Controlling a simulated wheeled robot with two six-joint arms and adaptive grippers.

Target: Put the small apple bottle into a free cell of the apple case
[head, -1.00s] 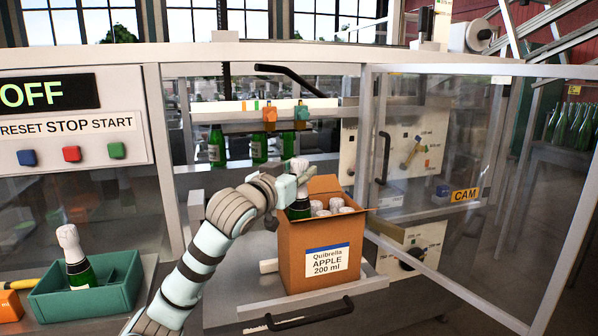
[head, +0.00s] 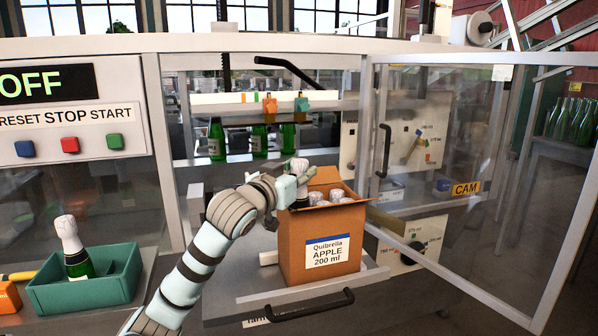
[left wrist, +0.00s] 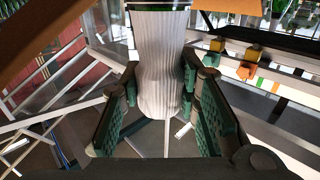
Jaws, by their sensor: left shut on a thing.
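The apple case (head: 300,256) is an open brown carton labelled "Quibrella APPLE 200 ml", standing on a pull-out shelf. White-capped bottles (head: 337,194) stand in its cells. My left gripper (head: 296,183) is at the case's left side, shut on the small apple bottle (head: 300,165) by its white foil neck. The bottle is upright, its lower part hidden inside the left part of the case. In the left wrist view the fingers (left wrist: 165,115) flank the pleated white foil (left wrist: 161,60), with green glass beyond. The cell floor is hidden. My right gripper is not in view.
A teal tray (head: 112,290) at the left holds another foil-topped bottle (head: 72,245). A clear door (head: 470,180) stands open at the right. Green bottles (head: 216,138) stand in the machine behind. The shelf has a black handle (head: 310,306).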

